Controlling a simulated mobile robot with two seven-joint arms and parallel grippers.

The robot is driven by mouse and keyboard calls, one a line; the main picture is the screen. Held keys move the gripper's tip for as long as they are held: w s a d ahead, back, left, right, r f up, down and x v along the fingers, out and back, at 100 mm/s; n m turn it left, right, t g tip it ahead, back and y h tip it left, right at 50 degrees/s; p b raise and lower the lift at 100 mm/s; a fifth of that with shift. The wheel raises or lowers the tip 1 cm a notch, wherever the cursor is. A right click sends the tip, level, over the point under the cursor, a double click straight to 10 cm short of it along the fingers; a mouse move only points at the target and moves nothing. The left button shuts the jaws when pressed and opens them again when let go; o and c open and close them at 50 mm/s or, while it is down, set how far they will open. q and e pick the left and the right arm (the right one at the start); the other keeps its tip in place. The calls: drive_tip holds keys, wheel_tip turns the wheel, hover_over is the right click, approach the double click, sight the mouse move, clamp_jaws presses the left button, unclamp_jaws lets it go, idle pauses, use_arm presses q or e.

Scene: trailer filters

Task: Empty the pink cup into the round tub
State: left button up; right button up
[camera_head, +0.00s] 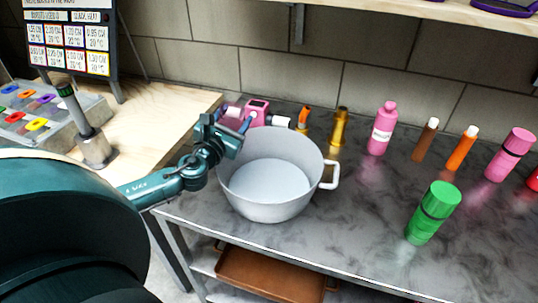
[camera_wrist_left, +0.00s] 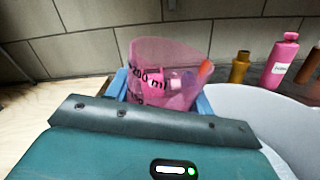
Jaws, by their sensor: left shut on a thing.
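The round tub (camera_head: 275,143) is a light grey pot with a side handle, standing on the grey counter; its inside looks empty. My left gripper (camera_head: 233,120) is at the tub's far-left rim. It is shut on the pink cup (camera_head: 232,111), a see-through cup marked in ml. In the left wrist view the cup (camera_wrist_left: 160,68) sits between the blue fingertips and looks roughly upright, with the tub (camera_wrist_left: 262,115) to its right. I cannot tell what the cup holds, as things behind show through it. My right gripper is not in view.
A pink device (camera_head: 258,108) stands behind the tub. Several bottles line the counter's back, including a pink bottle (camera_head: 382,128). A green bottle (camera_head: 433,212) stands right of the tub. A wooden table (camera_head: 150,125) is at the left. A shelf (camera_head: 430,14) hangs above.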

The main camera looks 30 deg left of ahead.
use_arm(q)
drive_tip(key=shift+a+r+n+p, duration=0.5)
drive_tip(key=shift+r+n, duration=0.1)
drive_tip(key=shift+n, duration=0.1)
drive_tip(key=shift+a+f+n, duration=0.3)
drive_tip(key=shift+f+n, duration=0.05)
drive_tip(key=shift+n, duration=0.45)
drive_tip(key=shift+a+g, duration=0.15)
drive_tip(key=shift+g, duration=0.15)
drive_tip(key=shift+n, duration=0.3)
wheel_tip(320, 180, up, 5)
drive_tip(key=p, duration=0.5)
drive_tip(key=shift+f, duration=0.15)
